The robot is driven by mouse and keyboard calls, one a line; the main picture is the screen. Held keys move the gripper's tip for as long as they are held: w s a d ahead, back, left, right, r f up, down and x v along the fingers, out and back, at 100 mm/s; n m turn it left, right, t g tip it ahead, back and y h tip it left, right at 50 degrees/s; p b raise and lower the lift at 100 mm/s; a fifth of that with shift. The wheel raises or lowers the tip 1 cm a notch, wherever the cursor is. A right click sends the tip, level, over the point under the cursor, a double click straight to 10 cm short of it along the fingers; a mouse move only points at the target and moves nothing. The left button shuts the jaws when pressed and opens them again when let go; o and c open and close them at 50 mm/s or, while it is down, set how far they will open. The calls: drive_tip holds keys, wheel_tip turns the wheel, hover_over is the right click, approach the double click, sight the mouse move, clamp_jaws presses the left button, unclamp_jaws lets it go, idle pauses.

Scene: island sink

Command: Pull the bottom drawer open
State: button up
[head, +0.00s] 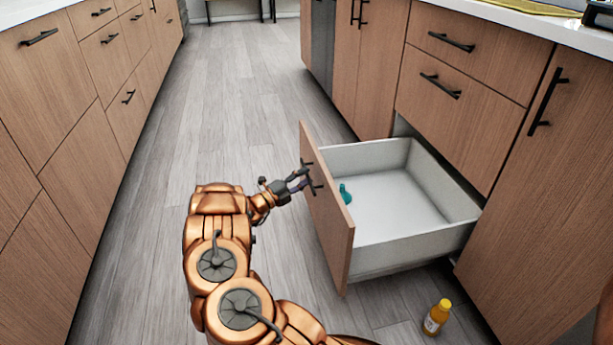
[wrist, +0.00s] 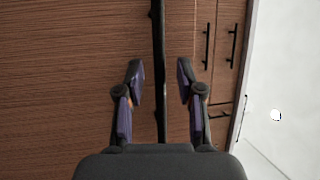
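The bottom drawer (head: 385,195) is pulled far out of the right-hand cabinet, with its white interior showing. Its wood front (head: 328,215) faces left, towards my arm. The drawer's dark bar handle (head: 310,176) is on that front; it also runs up the middle of the wrist view (wrist: 158,60). My gripper (head: 302,180) is at the handle. In the wrist view my gripper (wrist: 160,82) has its two fingers apart, one on each side of the bar, with a visible gap on both sides.
A small teal object (head: 345,193) lies inside the drawer near its front. Two closed drawers (head: 462,75) are above. The grey floor aisle (head: 230,90) is clear towards the back; cabinets (head: 60,110) line the left.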

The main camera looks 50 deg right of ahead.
drive_tip(key=v, duration=1)
drive_tip(key=shift+a, duration=0.3)
drive_tip(key=shift+w, duration=0.15)
